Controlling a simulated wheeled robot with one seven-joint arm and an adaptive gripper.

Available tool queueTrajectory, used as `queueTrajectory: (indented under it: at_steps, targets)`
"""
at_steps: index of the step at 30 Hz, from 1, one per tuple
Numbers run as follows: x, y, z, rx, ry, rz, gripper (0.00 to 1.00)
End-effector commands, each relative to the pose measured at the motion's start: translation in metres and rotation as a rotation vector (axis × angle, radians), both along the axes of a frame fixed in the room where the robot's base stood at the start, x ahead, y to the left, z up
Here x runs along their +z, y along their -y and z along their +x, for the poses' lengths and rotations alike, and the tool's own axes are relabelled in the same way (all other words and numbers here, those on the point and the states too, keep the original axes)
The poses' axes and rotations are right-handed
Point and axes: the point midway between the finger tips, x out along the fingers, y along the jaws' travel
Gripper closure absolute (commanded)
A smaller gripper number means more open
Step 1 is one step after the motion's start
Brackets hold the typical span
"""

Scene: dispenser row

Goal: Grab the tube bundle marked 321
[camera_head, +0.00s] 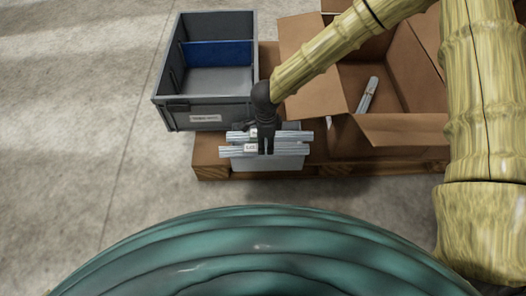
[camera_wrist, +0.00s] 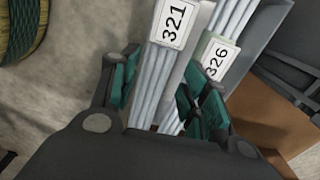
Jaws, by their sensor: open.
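The tube bundle marked 321 (camera_wrist: 150,85) is a set of pale grey tubes with a white label, seen in the wrist view between the fingers of my gripper (camera_wrist: 162,92). My gripper is open around it, and contact cannot be told. A second bundle marked 326 (camera_wrist: 216,58) lies beside it on the right, behind the right finger. In the head view my gripper (camera_head: 265,146) points down over the two bundles. The nearer bundle (camera_head: 290,151) and the farther one (camera_head: 297,136) lie across a light grey container (camera_head: 268,163); the gripper covers their middle.
A grey bin (camera_head: 163,80) with a blue divider (camera_head: 218,54) stands at the left. An open cardboard box (camera_head: 405,70) at the right holds another bundle (camera_head: 367,95). All stand on a wooden pallet (camera_head: 212,165). Bare floor (camera_head: 90,120) shows at the left.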

Motion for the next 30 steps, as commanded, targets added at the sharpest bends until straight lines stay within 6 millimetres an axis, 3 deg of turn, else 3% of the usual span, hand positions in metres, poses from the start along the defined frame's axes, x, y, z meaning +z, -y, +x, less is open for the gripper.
queueTrajectory:
  at_steps: [9, 19, 25, 30]
  targets:
    - [-0.04, -0.001, -0.002, 0.001, 0.0, 0.0, 0.54]
    - [-0.044, -0.001, -0.002, 0.001, 0.0, 0.0, 0.54]
    - [-0.044, -0.001, -0.002, 0.001, 0.0, 0.0, 0.9]
    - [-0.044, -0.001, -0.002, 0.001, 0.0, 0.0, 0.92]
